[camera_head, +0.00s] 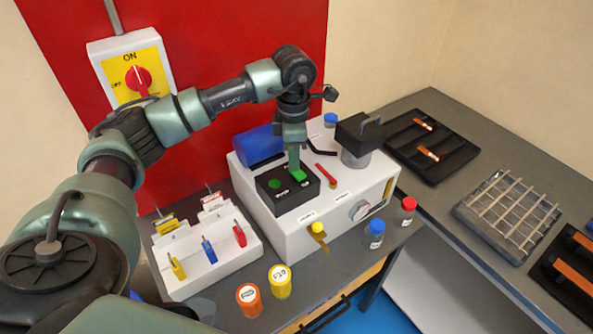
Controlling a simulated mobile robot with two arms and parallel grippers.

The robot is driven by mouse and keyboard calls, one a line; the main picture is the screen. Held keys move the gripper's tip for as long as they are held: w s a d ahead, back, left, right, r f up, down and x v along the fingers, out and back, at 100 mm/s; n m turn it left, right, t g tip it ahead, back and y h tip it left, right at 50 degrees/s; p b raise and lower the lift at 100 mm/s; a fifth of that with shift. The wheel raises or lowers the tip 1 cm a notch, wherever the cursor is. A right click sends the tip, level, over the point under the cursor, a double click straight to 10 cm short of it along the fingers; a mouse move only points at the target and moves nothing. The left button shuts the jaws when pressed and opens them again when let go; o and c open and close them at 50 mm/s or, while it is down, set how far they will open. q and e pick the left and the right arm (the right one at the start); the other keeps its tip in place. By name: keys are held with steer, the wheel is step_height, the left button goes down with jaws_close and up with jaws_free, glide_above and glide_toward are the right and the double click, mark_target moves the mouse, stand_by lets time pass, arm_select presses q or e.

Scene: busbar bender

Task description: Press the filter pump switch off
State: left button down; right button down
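A black switch box (279,200) with white labels sits on top of the white machine (335,208). It has a round green switch (274,184) on the left and a bright green switch (299,175) on the right. The labels are too small to read, so I cannot tell which switch is the filter pump's. My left gripper (294,163) points down at the right green switch, with its tip at or just above it; contact is unclear. Its fingers show as one narrow shape, and nothing is seen held. My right gripper is not in view.
A blue cylinder (259,145), a red lever (325,174) and a dark block (360,131) on the machine surround the box. A white rack (207,261) with coloured pieces and several capped jars stand in front. A red rotary switch (138,79) is on the wall.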

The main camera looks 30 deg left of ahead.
arm_select(q)
steer(key=shift+s+f, duration=0.1)
steer(key=shift+f, duration=0.05)
steer(key=shift+r+p, duration=0.5)
steer(key=shift+r, duration=0.25)
steer(key=shift+r+p, duration=0.8)
steer(key=shift+r, duration=0.65)
steer(key=shift+r+p, duration=0.8)
steer(key=shift+r, duration=0.55)
steer(key=shift+f, duration=0.15)
